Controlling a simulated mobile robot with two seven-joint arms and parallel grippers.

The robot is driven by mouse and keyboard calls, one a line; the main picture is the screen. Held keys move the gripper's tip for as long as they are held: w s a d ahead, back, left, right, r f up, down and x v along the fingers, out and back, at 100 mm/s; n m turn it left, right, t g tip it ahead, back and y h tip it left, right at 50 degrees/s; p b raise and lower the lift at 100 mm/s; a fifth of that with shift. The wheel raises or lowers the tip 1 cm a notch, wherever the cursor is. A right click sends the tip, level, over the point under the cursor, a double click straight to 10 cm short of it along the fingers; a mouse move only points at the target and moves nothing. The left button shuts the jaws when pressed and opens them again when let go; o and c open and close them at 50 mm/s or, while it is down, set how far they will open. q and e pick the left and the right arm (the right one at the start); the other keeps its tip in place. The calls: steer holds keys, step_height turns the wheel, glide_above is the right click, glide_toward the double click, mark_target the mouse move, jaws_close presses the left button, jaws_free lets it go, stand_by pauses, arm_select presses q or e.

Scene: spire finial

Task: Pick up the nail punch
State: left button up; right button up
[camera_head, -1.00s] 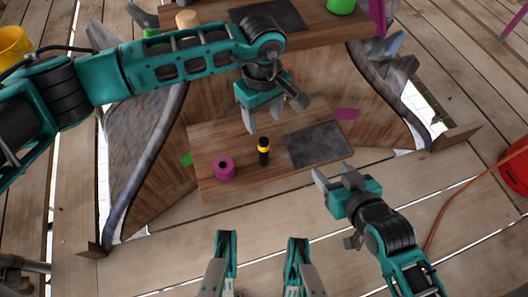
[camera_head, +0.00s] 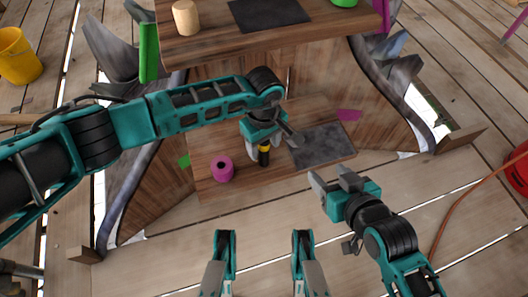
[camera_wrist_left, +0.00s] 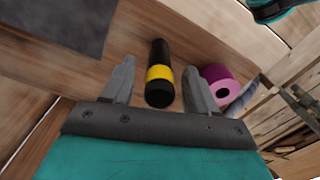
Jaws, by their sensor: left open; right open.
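The nail punch, a black cylinder with a yellow band (camera_head: 264,154), stands on the lower wooden shelf, partly hidden by my left gripper in the head view. In the left wrist view, the nail punch (camera_wrist_left: 160,88) shows between the two fingers, with gaps on both sides. My left gripper (camera_head: 271,143) is open and just above and around the nail punch; its fingers also show in the wrist view (camera_wrist_left: 159,72). My right gripper (camera_head: 330,179) is open and empty, to the right in front of the shelf.
A magenta roll (camera_head: 222,169) stands left of the nail punch, and a dark grey mat (camera_head: 322,146) lies to its right. The upper shelf (camera_head: 215,42) holds a wooden cylinder (camera_head: 186,17) and a green object (camera_head: 343,2). A yellow bucket (camera_head: 18,55) stands far left.

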arm_select(q)
steer(key=shift+c, duration=0.4)
jaws_close()
steer(key=shift+w+r, duration=0.1)
